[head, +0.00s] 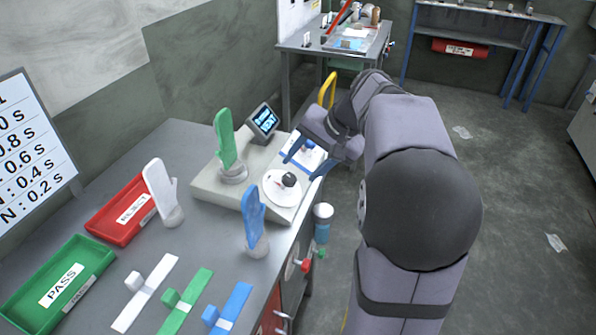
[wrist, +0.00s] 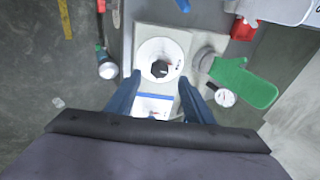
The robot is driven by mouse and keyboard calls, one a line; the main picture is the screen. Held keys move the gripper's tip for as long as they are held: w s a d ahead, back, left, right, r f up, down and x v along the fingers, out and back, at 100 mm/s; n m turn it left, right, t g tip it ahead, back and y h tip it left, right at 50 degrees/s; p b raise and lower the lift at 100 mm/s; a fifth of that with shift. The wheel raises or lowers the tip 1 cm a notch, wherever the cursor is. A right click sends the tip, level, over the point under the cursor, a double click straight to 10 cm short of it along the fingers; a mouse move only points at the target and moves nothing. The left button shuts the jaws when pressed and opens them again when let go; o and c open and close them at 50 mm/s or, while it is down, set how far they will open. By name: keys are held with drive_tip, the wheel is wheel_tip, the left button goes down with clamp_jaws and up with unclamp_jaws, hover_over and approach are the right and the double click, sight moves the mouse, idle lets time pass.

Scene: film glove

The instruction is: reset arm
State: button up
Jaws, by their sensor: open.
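My gripper (head: 303,162) is open above the right edge of the beige device, in the head view. In the wrist view its two blue fingers (wrist: 160,100) stand apart with nothing held between them. The beige device (head: 215,190) carries a white dial with a black knob (head: 289,180) and a small lit screen (head: 264,120). A green glove (head: 225,140) stands upright on a form on the device; it also shows in the wrist view (wrist: 245,82). A white glove (head: 158,185) and a blue glove (head: 252,212) stand on forms on the bench. My arm hides part of the scene.
A red tray marked REJECT (head: 120,215) and a green tray marked PASS (head: 40,290) lie at the left. White, green and blue strips with blocks (head: 180,305) lie in front. A bottle (head: 322,222) is at the bench's right side. A chart (head: 30,150) stands far left.

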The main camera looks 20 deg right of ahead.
drive_tip(key=shift+s+d+r, duration=0.15)
drive_tip(key=shift+s+r, duration=0.15)
drive_tip(key=shift+r, duration=0.3)
drive_tip(key=s+d+f+n+g+h, duration=0.1)
drive_tip(key=s+f+n+g+h, duration=0.2)
drive_tip(key=s+f, duration=0.95)
drive_tip(key=s+a+f+n+g+p, duration=0.3)
drive_tip(key=s+a+f+p, duration=0.1)
drive_tip(key=s+a, duration=0.4)
drive_tip(key=a+r+n+p, duration=0.1)
drive_tip(key=a+r+n, duration=0.1)
drive_tip(key=a, duration=0.3)
drive_tip(key=shift+w+a+r+n+t+p, duration=0.25)
drive_tip(key=shift+r+n+t+p, duration=0.1)
drive_tip(key=shift+n, duration=0.25)
